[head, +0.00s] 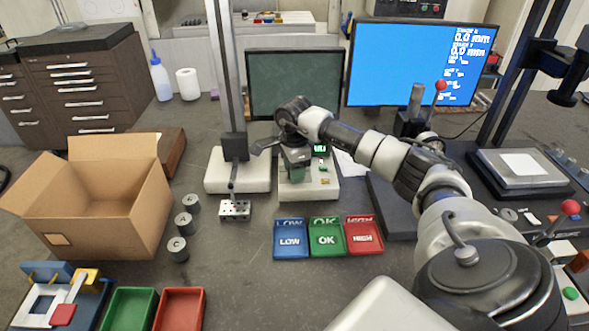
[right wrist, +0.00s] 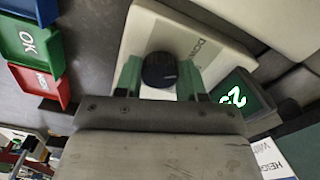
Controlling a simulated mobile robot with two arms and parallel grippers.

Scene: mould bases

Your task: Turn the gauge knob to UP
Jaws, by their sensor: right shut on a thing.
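The gauge box (head: 325,188) is a pale unit with a small dark display showing green digits (head: 320,150), standing in the middle of the bench. My right gripper (head: 297,170) reaches down over it and hides the knob in the head view. In the right wrist view the round black knob (right wrist: 159,69) sits between the green fingers of my right gripper (right wrist: 159,78), which is shut on it. The pale panel (right wrist: 205,32) carries lettering that seems to read DOWN beside the knob. I cannot tell which way the knob points. My left gripper is not in view.
LOW (head: 290,254), OK (head: 341,250) and HIGH (head: 379,248) trays lie in front of the gauge box. A stand with a pale base (head: 213,180) is close on its left. An open carton (head: 105,225) and several grey cylinders (head: 187,222) are farther left.

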